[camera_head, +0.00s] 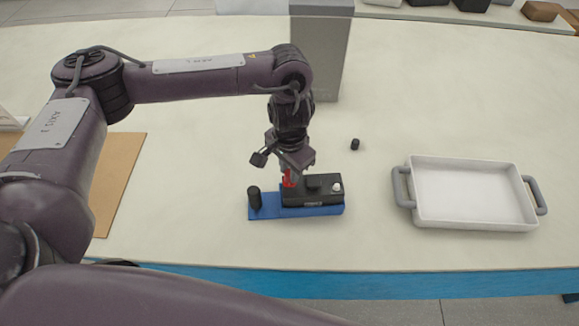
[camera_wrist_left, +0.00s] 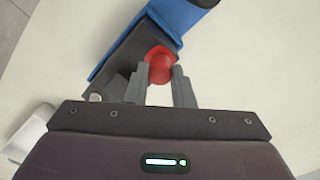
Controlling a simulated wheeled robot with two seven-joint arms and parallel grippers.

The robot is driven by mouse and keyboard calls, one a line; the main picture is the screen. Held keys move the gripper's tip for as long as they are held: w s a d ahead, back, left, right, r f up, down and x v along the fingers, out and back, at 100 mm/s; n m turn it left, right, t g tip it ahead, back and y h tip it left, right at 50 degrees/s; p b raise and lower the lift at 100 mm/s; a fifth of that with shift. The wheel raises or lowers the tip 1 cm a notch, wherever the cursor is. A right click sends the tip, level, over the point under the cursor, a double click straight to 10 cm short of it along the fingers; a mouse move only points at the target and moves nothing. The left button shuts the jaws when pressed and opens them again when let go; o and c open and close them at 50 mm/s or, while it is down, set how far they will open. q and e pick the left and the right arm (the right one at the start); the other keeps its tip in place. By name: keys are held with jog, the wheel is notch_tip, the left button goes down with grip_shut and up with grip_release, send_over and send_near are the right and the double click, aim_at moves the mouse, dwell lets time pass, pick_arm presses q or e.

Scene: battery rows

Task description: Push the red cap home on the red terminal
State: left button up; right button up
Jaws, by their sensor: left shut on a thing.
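A black battery (camera_head: 312,196) lies on a blue base (camera_head: 265,212) near the table's front edge. My left gripper (camera_head: 289,176) points down over the battery's left end. It is shut on the red cap (camera_wrist_left: 159,62), which shows between the fingertips in the left wrist view. Red also shows at the fingertips in the head view. The red terminal is hidden under the cap and fingers, so I cannot tell how far down the cap sits. A pale knob (camera_head: 337,187) is on the battery's right end. My right gripper is not in view.
A black cylinder (camera_head: 254,198) stands on the base's left end. A small black cap (camera_head: 355,144) lies on the table behind the battery. A white tray (camera_head: 470,220) is at right, a grey block (camera_head: 325,60) behind, a brown board (camera_head: 125,180) at left.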

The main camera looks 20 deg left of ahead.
pick_arm(q)
jog(key=shift+f, duration=0.4)
dwell(0.4)
jog(key=o, duration=1)
jog(key=shift+o, duration=0.5)
jog(key=o, duration=0.4)
jog(key=shift+r, duration=0.15)
jog(key=shift+r+p, duration=3.4)
jog(key=shift+p, duration=0.5)
